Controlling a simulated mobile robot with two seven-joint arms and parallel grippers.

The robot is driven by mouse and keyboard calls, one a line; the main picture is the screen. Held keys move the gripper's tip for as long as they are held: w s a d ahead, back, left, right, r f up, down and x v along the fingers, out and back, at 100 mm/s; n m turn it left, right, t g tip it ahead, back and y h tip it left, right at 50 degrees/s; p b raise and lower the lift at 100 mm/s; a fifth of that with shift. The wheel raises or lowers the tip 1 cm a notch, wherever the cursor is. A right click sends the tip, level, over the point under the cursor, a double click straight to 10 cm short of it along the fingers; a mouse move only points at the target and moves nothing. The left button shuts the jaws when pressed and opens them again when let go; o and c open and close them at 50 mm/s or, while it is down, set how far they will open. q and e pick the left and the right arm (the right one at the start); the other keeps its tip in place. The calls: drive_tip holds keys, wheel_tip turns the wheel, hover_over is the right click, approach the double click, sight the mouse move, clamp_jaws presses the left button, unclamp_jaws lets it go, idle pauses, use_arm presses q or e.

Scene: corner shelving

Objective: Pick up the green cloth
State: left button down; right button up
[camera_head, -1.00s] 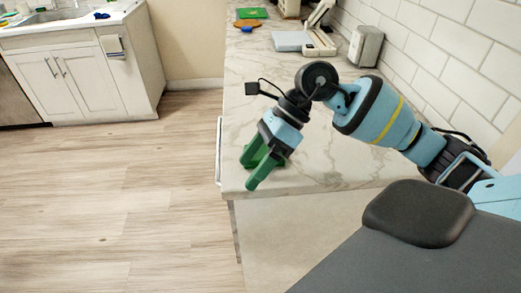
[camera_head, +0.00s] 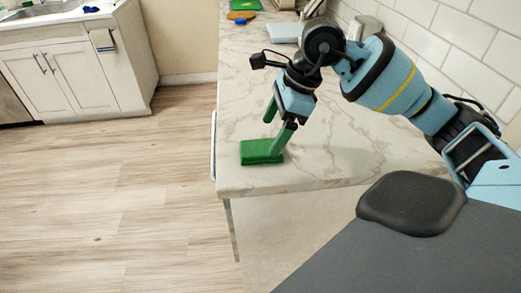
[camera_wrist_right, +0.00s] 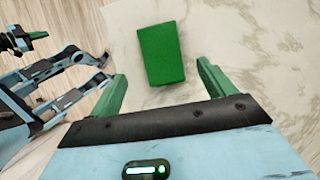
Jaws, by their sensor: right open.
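The green cloth (camera_head: 262,151) is a folded rectangular block. It lies flat on the marble counter near its front left corner. In the right wrist view the cloth (camera_wrist_right: 163,54) lies ahead of the fingers, between their lines. My right gripper (camera_head: 275,127) is open and empty, with its green fingers pointing down just above and behind the cloth. In the right wrist view the two fingers of this gripper (camera_wrist_right: 162,86) are wide apart and do not appear to touch the cloth. Parts of my own body, perhaps the left arm, show at that view's left edge. No left gripper shows in the head view.
The marble counter (camera_head: 330,165) is clear around the cloth. A white flat object (camera_head: 285,32), a green board (camera_head: 246,5) and an orange-brown item (camera_head: 241,15) lie farther back. A tiled wall (camera_head: 450,60) bounds the right. Open floor (camera_head: 110,190) lies left.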

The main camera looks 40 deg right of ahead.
sight(262, 147)
drive_tip(key=x, duration=0.4)
drive_tip(key=shift+w+a, duration=0.1)
drive_tip(key=shift+w, duration=0.15)
drive_tip(key=shift+w+a+f, duration=0.1)
drive_tip(key=shift+f, duration=0.3)
drive_tip(key=shift+f, duration=0.25)
drive_tip(key=c, duration=1.1)
drive_tip(key=shift+r, duration=0.25)
wheel_tip(262, 147, up, 10)
drive_tip(key=shift+r+p, duration=0.1)
drive_tip(key=shift+p, duration=0.3)
